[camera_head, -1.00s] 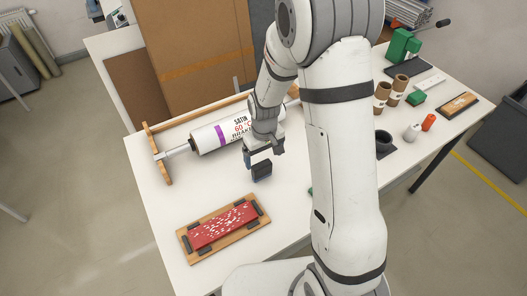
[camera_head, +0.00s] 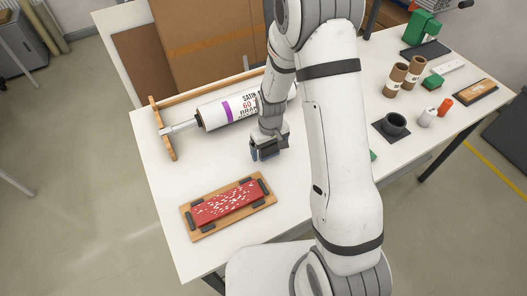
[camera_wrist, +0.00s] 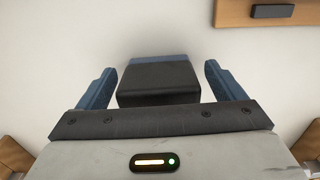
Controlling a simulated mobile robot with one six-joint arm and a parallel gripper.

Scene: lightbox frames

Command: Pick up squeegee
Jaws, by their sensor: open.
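A dark block with a blue strip along its far edge, which appears to be the squeegee (camera_wrist: 158,82), stands on the white table. In the wrist view it lies between the two blue fingers of my gripper (camera_wrist: 160,86), with a gap showing on each side. In the head view my gripper (camera_head: 267,150) is low over the table, behind the red-topped board, and its fingers and the dark block are hard to tell apart. My gripper is open. The block's lower part is hidden.
A wooden board with a red patterned top (camera_head: 226,204) lies in front. A white labelled roll (camera_head: 223,113) on a wooden rack is behind left. A dark cup (camera_head: 394,125), brown tubes (camera_head: 396,76) and small bottles stand at the right. Bare table (camera_head: 200,165) surrounds the gripper.

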